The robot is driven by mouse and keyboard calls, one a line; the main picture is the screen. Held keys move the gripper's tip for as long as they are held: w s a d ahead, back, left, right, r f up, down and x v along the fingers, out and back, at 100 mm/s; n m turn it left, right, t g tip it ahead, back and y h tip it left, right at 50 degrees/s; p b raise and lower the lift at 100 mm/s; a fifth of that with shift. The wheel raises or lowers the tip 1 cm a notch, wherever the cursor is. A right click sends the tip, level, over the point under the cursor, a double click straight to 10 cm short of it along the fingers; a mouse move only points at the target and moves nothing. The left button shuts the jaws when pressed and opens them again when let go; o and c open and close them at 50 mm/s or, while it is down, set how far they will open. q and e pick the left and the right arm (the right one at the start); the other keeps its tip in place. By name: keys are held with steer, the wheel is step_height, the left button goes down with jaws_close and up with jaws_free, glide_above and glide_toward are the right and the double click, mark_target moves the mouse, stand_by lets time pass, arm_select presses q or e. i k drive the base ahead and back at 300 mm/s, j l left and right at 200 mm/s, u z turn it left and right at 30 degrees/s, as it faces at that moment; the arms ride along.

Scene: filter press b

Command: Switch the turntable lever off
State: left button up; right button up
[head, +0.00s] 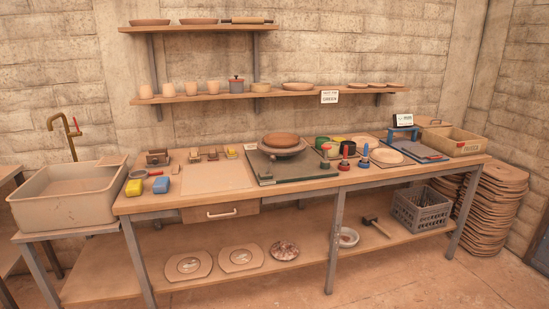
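The turntable looks like a dark flat base (317,166) on the middle of the workbench, with a grey round plate (286,151) on it. A brown bowl (281,139) sits on the plate. A small light part (266,179) shows at the base's front left edge; it is too small to tell whether it is the lever or how it is set. Neither of my grippers is in view.
The workbench (190,196) also carries several red, blue and green handled tools (344,157) right of the turntable, sponges (161,185) at the left and a wooden box (455,141) at the right. A sink (70,197) stands at the left. Floor shows in front.

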mark_target(272, 158)
steer(key=i+l+u, duration=0.1)
steer(key=i+l, duration=0.6)
steer(key=i+l+u, duration=0.15)
steer(key=i+l, duration=0.55)
steer(key=i+l+u, duration=0.15)
steer(key=i+l, duration=0.2)
steer(key=l, duration=0.15)
steer(key=i+l+u, duration=0.1)
steer(key=i+l, duration=0.2)
steer(key=l, duration=0.15)
steer(key=i+l, duration=0.3)
steer(key=l, duration=0.15)
steer(key=i+l+u, duration=0.15)
steer(key=i+l, duration=0.15)
steer(key=l, duration=0.15)
